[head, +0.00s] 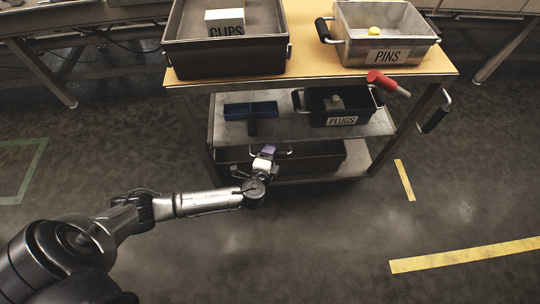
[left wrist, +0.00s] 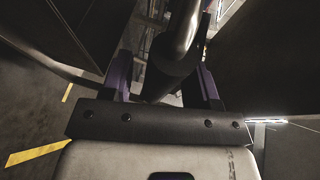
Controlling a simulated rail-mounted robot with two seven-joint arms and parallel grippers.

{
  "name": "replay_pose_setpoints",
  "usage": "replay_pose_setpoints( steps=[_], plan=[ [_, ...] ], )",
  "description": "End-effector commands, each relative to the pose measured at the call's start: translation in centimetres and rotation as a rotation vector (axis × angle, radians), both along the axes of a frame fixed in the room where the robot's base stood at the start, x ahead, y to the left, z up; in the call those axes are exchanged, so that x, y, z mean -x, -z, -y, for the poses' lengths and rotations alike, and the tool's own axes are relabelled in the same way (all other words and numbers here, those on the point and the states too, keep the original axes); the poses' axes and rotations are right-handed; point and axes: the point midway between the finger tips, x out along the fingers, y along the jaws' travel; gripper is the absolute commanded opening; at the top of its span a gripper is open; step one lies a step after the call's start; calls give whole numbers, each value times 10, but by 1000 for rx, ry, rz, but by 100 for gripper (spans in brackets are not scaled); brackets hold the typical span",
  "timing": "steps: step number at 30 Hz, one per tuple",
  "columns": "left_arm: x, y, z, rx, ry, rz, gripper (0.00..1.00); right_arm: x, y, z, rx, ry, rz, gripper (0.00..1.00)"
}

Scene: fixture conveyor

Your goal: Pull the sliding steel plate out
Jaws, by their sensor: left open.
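A grey steel plate (head: 230,130) forms the cart's middle level, and another pale plate (head: 357,160) shows at the lowest level. I cannot tell which one slides. My left gripper (head: 268,150) is in front of the lowest level, by a thin handle (head: 286,153) at the front of a black bin (head: 325,157). In the left wrist view, its purple fingers (left wrist: 166,76) are open, one on each side of a dark round grip (left wrist: 170,65) on a grey bar. I cannot tell whether they touch it. The gripper partly hides the handle in the head view. My right gripper is not in view.
A PLUGS bin (head: 341,107) and a blue object (head: 250,110) are on the middle level. The cart's wooden top (head: 310,65) carries a CLIPS bin (head: 226,62) and a PINS bin (head: 385,52). A red-ended tool (head: 383,81) projects at right. The floor in front is clear.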

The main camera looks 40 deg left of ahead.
Motion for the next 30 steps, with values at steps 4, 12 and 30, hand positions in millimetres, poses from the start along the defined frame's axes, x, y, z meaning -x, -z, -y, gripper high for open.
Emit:
replay_pose_setpoints(
  steps=[4,12,30],
  plan=[
    [-3,1,-1,0,0,-1,55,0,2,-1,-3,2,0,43],
    [-3,1,-2,0,0,-1,53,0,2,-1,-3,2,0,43],
    [-3,1,-1,1,1,-1,0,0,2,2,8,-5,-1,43]
  ],
)
